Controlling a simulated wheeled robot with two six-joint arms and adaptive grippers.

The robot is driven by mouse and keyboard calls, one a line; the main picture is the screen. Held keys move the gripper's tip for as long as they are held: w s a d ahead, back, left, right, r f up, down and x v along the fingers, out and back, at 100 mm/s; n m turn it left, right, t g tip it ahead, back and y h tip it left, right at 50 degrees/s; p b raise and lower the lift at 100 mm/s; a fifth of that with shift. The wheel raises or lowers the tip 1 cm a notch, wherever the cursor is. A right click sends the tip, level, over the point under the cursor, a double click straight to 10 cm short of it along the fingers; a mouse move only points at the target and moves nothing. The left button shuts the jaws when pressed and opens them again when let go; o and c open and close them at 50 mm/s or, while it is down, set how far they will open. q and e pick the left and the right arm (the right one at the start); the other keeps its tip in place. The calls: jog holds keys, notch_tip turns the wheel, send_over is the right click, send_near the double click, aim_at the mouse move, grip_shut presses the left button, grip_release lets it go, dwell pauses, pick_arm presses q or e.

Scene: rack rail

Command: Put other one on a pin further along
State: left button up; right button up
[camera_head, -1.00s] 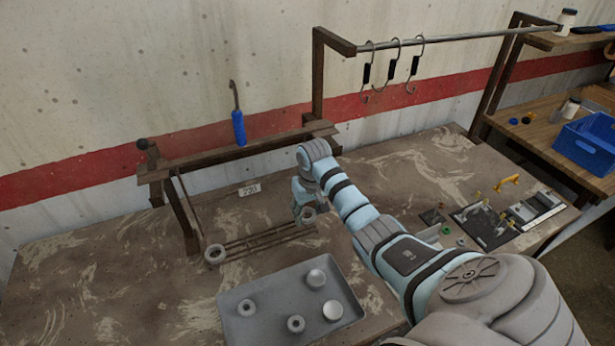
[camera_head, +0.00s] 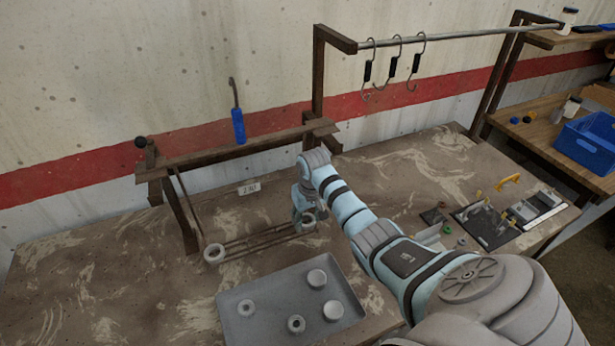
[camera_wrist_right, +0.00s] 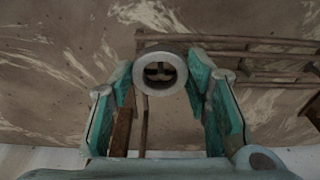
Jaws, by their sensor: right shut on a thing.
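My right gripper (camera_head: 302,208) is shut on a grey metal ring (camera_head: 307,221) near the right end of the rack's pins. In the right wrist view the ring (camera_wrist_right: 160,71) sits between the teal fingers, its hole facing the camera. A dark bar shows through the hole; I cannot tell if the ring is around a pin. The rack (camera_head: 191,222) has several long thin pins (camera_head: 262,240) reaching right. Another grey ring (camera_head: 214,253) is at the left end of the lowest pin. My left gripper is not in view.
A label (camera_head: 249,188) stands behind the pins. Hooks (camera_head: 392,70) hang from a rail at the back. A blue bin (camera_head: 586,142) is at far right.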

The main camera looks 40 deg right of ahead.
jog(key=o, duration=1.2)
jog(key=r, duration=0.4)
jog(key=s+r, duration=0.1)
jog(key=r, duration=0.7)
jog(key=shift+s+a, duration=0.3)
jog(key=shift+s, duration=0.1)
jog(key=shift+w, duration=0.1)
